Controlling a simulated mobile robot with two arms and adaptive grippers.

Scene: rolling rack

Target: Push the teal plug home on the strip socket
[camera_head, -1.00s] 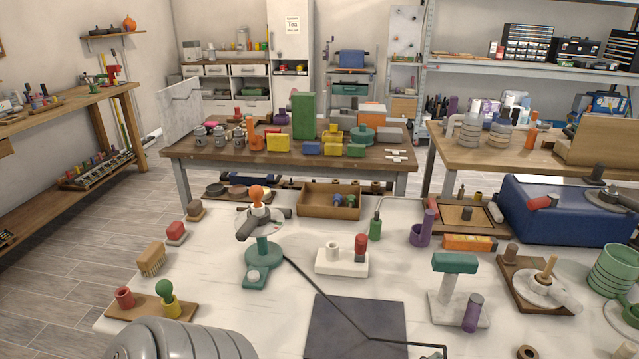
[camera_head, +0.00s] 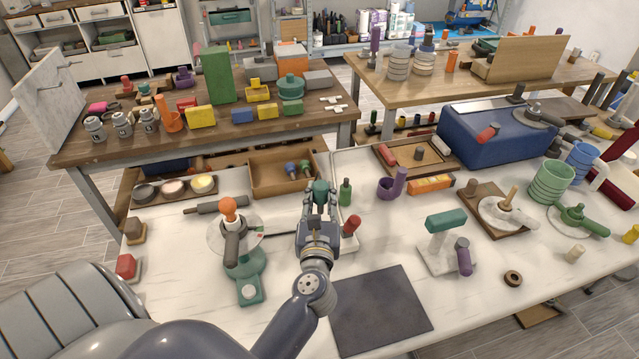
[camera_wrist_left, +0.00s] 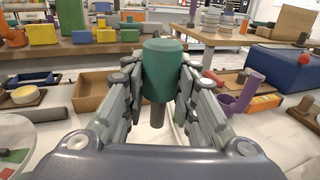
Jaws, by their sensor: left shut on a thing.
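My left gripper (camera_head: 319,200) is shut on the teal plug (camera_head: 320,187). In the left wrist view the teal plug (camera_wrist_left: 161,72) is a thick teal cylinder, held upright between the fingers (camera_wrist_left: 160,95), with a thinner dark stem below. A white block (camera_head: 345,243) with a red peg (camera_head: 351,226) stands on the white table just right of the gripper. It may be the strip socket, but the gripper hides most of it. I cannot tell whether the plug's stem touches anything. My right gripper is not in view.
A teal stand with an orange knob (camera_head: 228,207) is left of the gripper. A green bottle-like piece (camera_head: 345,192) is close on its right, and a wooden tray (camera_head: 262,190) behind. A dark mat (camera_head: 380,312) lies in front; the table right of it is mostly clear.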

